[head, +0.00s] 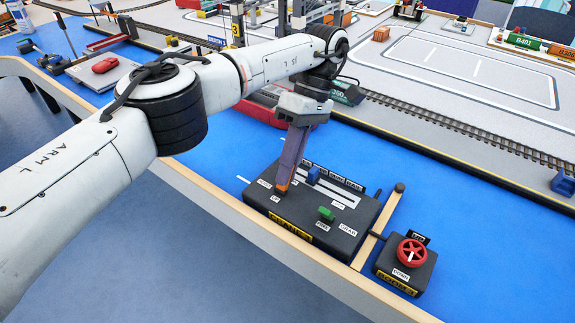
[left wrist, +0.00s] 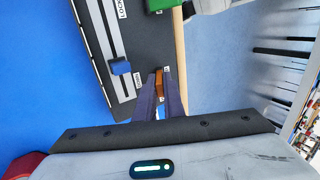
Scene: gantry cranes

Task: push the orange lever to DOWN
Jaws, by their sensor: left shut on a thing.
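The orange lever (left wrist: 159,82) shows between the fingertips of my left gripper (left wrist: 160,90) in the left wrist view. In the head view my left gripper (head: 282,188) points down at the left part of the black control box (head: 300,240) and is shut on the lever. The lever is mostly hidden by the fingers there, with a bit of orange at the tips. A label near it is partly readable; its full setting cannot be told. My right gripper is not in view.
A blue slider knob (head: 314,175) and a green lever (head: 326,214) sit on the same box close to the gripper. A red handwheel (head: 412,252) stands on a smaller black box to the right. The blue table top (head: 235,150) is clear left of the box.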

